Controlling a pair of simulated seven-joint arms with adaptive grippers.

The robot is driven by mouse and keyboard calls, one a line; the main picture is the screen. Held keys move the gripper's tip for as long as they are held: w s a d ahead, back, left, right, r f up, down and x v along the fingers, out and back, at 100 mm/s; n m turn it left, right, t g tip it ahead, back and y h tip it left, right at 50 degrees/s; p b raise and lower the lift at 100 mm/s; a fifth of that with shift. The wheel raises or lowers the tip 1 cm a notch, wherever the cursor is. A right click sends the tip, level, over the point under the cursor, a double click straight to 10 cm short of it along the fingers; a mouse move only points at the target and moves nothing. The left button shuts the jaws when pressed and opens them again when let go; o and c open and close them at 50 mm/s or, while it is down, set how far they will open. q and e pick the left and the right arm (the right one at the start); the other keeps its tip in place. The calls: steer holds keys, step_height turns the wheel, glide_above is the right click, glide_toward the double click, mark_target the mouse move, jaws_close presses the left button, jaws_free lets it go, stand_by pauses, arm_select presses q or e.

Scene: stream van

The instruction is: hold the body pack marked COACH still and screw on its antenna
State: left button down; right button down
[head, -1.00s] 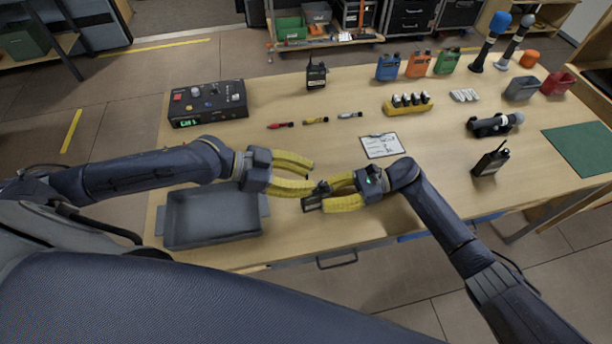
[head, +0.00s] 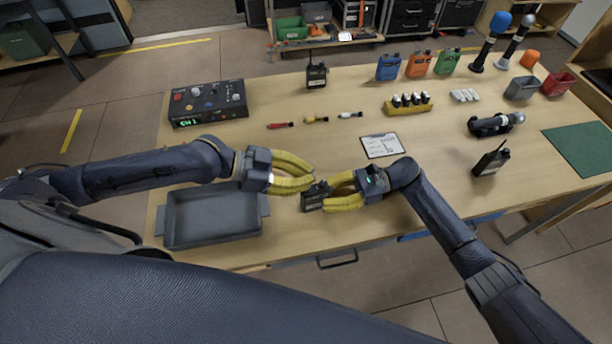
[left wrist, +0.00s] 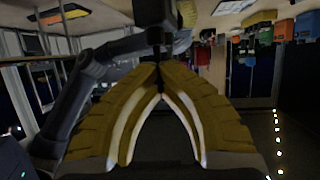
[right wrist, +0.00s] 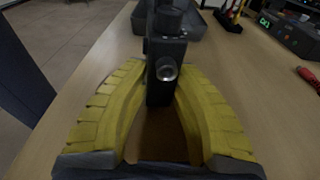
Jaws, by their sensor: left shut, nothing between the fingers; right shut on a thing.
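A black body pack (head: 314,197) is held in my right gripper (head: 334,193). The right wrist view shows this body pack (right wrist: 165,50) between the yellow fingers, with a silver round connector facing the camera. Its marking is too small to read, and no antenna shows on it. My left gripper (head: 311,177) is shut and empty, its fingertips close by the pack's upper left. In the left wrist view the left fingertips (left wrist: 160,77) meet. Three short stubs, perhaps antennas, lie on the table: red (head: 280,126), yellow (head: 316,119) and white (head: 350,115).
A grey tray (head: 213,218) sits left of the pack. A control box (head: 208,103) stands at the back left. Two body packs with antennas stand at the back (head: 317,76) and right (head: 491,161). A clipboard (head: 382,146) lies behind my right gripper. The table between is clear.

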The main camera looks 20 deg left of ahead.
arm_select(q)
steer(key=shift+m+g+h, duration=0.3)
steer(key=shift+m+g, duration=0.5)
steer(key=shift+w+m+g+h, duration=0.1)
steer(key=shift+m+g+h, duration=0.2)
steer(key=shift+m+g, duration=0.85)
steer(key=shift+g, duration=0.45)
steer(key=shift+m+g, duration=0.9)
steer(key=shift+m, duration=0.15)
steer(key=shift+m+g, duration=1)
steer(key=shift+g, duration=0.1)
steer(key=m+g+y, duration=0.1)
steer(key=m+g, duration=0.1)
steer(key=shift+w+d+m+g, duration=0.1)
steer(key=shift+m+g, duration=0.3)
steer(key=shift+m+g+y, duration=0.6)
steer(key=shift+g, duration=0.1)
